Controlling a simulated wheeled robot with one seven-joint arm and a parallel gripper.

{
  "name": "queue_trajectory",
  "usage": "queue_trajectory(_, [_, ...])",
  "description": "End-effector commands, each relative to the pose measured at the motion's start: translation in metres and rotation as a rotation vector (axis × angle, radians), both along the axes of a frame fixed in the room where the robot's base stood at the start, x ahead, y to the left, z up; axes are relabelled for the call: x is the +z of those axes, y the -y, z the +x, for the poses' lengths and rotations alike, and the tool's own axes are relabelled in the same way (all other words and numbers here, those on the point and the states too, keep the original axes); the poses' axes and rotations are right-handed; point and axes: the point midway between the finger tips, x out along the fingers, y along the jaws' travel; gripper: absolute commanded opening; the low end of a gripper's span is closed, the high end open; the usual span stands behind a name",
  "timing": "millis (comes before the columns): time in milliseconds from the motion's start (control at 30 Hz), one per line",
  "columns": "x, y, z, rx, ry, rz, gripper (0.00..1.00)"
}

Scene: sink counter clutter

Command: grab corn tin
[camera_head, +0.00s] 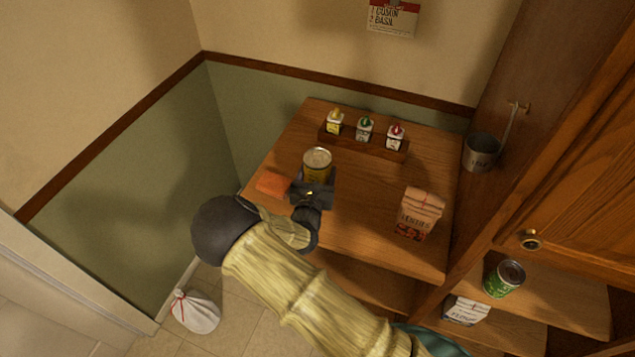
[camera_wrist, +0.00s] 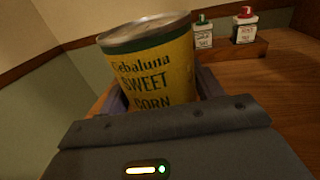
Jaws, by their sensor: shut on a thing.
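The corn tin (camera_head: 317,160) is a yellow can with a green band and a silver lid, above the wooden counter. In the wrist view the tin (camera_wrist: 155,70) fills the middle, and its label reads "SWEET CORN". It leans slightly in that view. My gripper (camera_head: 315,182) is shut on the tin, with its fingers around the lower part. The gripper body (camera_wrist: 170,135) hides the tin's base, so I cannot tell whether it touches the counter.
A wooden rack (camera_head: 362,143) with several small bottles stands behind the tin. An orange cloth or sponge (camera_head: 271,182) lies to the left. A lentils bag (camera_head: 419,212) stands to the right. A green can (camera_head: 503,279) and a flour bag (camera_head: 466,309) sit on a lower shelf.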

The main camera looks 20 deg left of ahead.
Motion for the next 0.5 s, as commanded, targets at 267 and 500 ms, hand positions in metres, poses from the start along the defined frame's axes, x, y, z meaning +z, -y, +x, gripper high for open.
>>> queue_trajectory(267, [0.041, 0.000, 0.001, -0.002, 0.004, 0.004, 0.27])
queue_trajectory(500, [0.051, 0.001, 0.000, -0.001, 0.002, 0.000, 0.27])
